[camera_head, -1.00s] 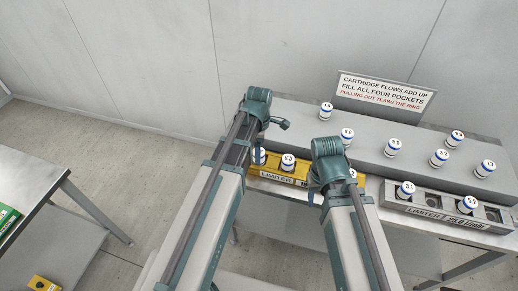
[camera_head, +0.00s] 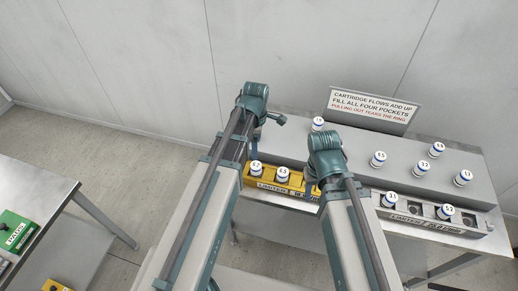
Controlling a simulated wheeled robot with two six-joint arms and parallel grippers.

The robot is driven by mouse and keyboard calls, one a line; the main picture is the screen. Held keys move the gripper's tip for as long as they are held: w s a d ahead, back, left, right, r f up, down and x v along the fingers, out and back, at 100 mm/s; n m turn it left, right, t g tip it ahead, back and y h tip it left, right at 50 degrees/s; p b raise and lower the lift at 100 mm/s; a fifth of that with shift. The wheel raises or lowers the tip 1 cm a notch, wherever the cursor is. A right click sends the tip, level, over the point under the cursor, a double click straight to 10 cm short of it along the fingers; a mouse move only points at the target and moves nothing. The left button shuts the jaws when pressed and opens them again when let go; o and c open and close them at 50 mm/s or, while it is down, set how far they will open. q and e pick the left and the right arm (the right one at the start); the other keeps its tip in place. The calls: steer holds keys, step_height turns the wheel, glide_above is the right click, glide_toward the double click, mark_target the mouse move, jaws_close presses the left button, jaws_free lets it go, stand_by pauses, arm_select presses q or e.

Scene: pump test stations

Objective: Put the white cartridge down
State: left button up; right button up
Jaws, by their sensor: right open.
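Several white cartridges with blue bands and numbered tops are in view. Two of them, a left one (camera_head: 256,168) and one beside it (camera_head: 283,174), stand upright in the yellow limiter block (camera_head: 268,187). My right gripper (camera_head: 312,188) is open at the right part of that block. Its wrist and forearm cover that part, so I cannot tell whether a cartridge stands between the fingers. My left gripper (camera_head: 257,136) is above and behind the left cartridge. Its fingers are mostly hidden, and I see no cartridge in them.
More cartridges stand on the grey shelf (camera_head: 400,178). The grey limiter block (camera_head: 410,217) holds two cartridges and has bare pockets. A sign (camera_head: 372,108) stands behind. A side table (camera_head: 40,190) at the left carries a green block (camera_head: 14,232); a yellow object (camera_head: 55,286) is below.

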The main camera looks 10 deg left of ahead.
arm_select(q)
steer(key=s+d+m, duration=0.5)
steer(key=s+m, duration=0.2)
steer(key=m, duration=0.4)
steer(key=s+d+m+y, duration=0.1)
steer(key=s+d+m, duration=0.4)
steer(key=m, duration=0.7)
steer(key=shift+s+d, duration=0.15)
steer(key=shift+s, duration=1)
steer(key=shift+f+b, duration=0.4)
steer(key=shift+b, duration=0.05)
